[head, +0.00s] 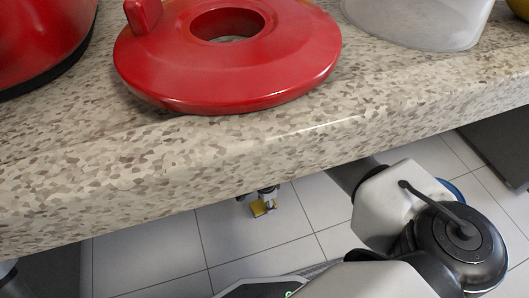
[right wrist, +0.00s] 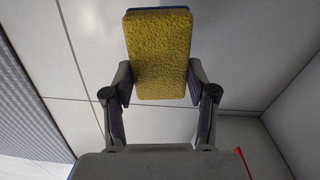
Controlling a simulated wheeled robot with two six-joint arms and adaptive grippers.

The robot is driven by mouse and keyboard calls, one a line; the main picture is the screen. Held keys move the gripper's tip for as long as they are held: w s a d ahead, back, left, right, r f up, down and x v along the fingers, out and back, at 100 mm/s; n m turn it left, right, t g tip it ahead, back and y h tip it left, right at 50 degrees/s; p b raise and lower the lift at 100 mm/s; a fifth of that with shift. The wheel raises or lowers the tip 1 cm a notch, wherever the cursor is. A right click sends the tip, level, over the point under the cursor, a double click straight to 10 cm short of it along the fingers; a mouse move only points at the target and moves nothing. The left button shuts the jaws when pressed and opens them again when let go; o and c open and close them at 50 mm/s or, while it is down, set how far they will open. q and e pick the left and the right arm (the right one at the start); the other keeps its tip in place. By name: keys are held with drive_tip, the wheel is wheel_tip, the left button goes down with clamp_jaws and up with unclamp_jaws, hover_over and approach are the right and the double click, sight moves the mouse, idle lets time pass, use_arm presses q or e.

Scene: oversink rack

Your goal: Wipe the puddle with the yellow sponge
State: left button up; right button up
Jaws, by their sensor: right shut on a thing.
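The yellow sponge (head: 259,209) is held by my right gripper (head: 269,196), below the counter's front edge and above the tiled floor. In the right wrist view the sponge (right wrist: 160,55) stands lengthwise between the two fingers of the right gripper (right wrist: 160,85), which are shut on its sides. A thin blue layer shows along its far end. The counter hides part of the right gripper in the head view. No puddle can be made out in either view. My left gripper is not in view.
The speckled counter (head: 190,165) crosses the head view, its front edge above my right gripper. On it are a red ring-shaped lid (head: 290,70), a red pot (head: 35,35) and a clear container (head: 420,25). Grey floor tiles (head: 150,255) lie below.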

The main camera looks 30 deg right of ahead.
drive_tip(key=shift+r+p, duration=0.65)
drive_tip(key=shift+r, duration=0.55)
